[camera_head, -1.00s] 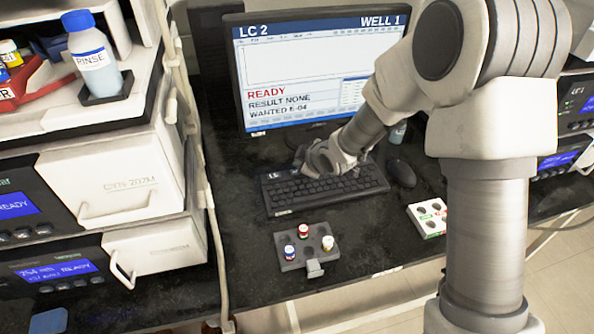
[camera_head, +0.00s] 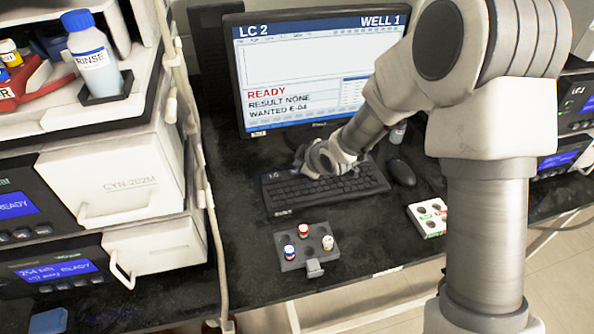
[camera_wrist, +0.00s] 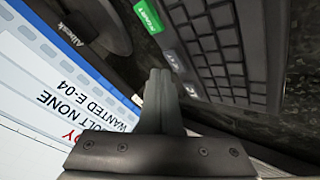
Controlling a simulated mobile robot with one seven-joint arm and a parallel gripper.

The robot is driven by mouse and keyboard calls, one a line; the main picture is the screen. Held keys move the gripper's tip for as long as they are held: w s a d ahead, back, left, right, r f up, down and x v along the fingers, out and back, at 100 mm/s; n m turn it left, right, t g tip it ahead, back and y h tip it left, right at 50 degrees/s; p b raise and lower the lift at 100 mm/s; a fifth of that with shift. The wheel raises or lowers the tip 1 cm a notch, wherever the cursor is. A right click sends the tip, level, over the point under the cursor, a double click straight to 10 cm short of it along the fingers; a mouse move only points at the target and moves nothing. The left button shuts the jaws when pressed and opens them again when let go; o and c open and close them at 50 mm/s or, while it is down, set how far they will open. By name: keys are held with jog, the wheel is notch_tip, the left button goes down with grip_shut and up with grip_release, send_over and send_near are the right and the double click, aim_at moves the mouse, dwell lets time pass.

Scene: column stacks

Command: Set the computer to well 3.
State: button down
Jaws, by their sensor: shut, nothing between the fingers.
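The computer's monitor (camera_head: 290,75) stands at the back of the black bench and reads "LC 2", "WELL 1", "READY", "RESULT NONE" and "WANTED E-04". Its screen also fills the left of the wrist view (camera_wrist: 50,90). The keyboard (camera_head: 290,195) lies in front of the monitor. My gripper (camera_head: 308,165) is shut and empty, at the keyboard's back edge. Its shut fingers (camera_wrist: 160,90) point towards the pale keys. I cannot tell whether they touch.
A mouse (camera_head: 401,172) lies right of the keyboard. A grey rack (camera_head: 318,240) with several capped vials stands in front, and a white tray (camera_head: 428,218) to its right. White instruments (camera_head: 125,185) and a rinse bottle (camera_head: 95,60) stand at the left.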

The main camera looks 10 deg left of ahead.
jog(key=shift+f+b, duration=0.4)
jog(key=shift+b, duration=0.1)
jog(key=shift+f+b, duration=0.4)
jog(key=shift+b, duration=0.05)
dwell(0.5)
jog(key=shift+r, duration=0.15)
jog(key=shift+r+p, duration=0.6)
jog(key=shift+r, duration=0.05)
jog(key=shift+r, duration=0.15)
notch_tip(320, 180, up, 5)
jog(key=p, duration=0.4)
dwell(3.7)
